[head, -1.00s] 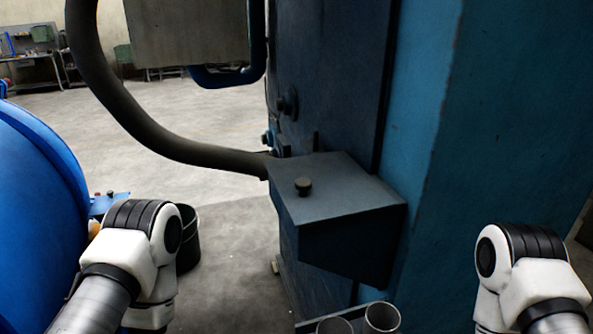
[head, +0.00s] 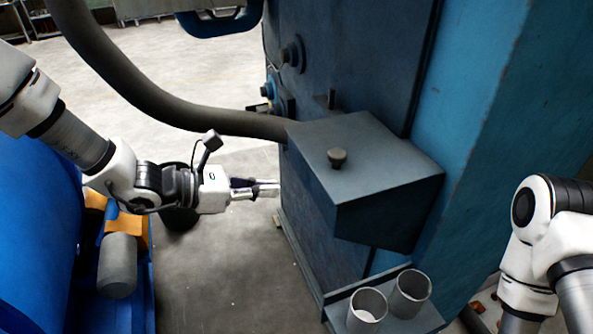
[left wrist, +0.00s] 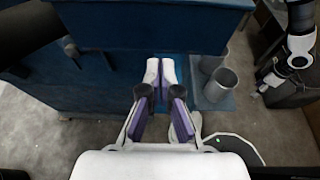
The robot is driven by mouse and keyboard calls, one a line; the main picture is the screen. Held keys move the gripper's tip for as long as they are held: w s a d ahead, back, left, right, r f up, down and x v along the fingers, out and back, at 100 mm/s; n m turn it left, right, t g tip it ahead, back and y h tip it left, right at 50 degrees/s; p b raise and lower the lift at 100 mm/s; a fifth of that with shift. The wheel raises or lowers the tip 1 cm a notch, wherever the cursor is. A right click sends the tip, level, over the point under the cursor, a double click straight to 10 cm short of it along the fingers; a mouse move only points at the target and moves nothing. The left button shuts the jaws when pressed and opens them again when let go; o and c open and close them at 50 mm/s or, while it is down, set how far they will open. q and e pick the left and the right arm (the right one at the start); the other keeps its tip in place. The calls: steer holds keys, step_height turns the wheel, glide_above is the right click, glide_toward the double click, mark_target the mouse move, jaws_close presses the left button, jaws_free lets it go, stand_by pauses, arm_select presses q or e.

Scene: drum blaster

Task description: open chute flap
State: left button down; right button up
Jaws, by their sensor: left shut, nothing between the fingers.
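The chute is a dark blue box (head: 365,160) that juts from the machine's side. Its sloping top carries a small dark round knob (head: 337,158), and this top looks closed in the head view. My left gripper (head: 277,188) is shut and empty, left of the box and a little lower than the knob, apart from it in the head view. Its shut fingertips (left wrist: 160,66) also show in the left wrist view, in front of a blue surface. My right arm is at the right edge of the head view; its fingers cannot be made out.
Two grey cups (head: 366,308) stand on a small shelf below the box. A thick dark hose (head: 160,102) runs to the box from the upper left. A blue drum (head: 35,230) is at lower left. Open floor lies between drum and machine.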

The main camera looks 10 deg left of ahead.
mark_target(312, 172)
arm_select(q)
steer(key=x, duration=0.3)
steer(key=p+x, duration=0.1)
steer(key=x, duration=0.2)
steer(key=shift+s+d+r+p, duration=0.15)
steer(key=shift+s+d+p, duration=0.1)
steer(key=shift+p, duration=0.05)
steer(key=r+p, duration=0.2)
steer(key=r, duration=0.1)
steer(key=shift+w+p, duration=0.3)
steer(key=shift+p, duration=0.1)
steer(key=shift+d+r, duration=0.1)
steer(key=shift+r, duration=0.15)
steer(key=shift+d, duration=0.2)
steer(key=shift+w+a, duration=0.1)
steer(key=shift+r, duration=0.15)
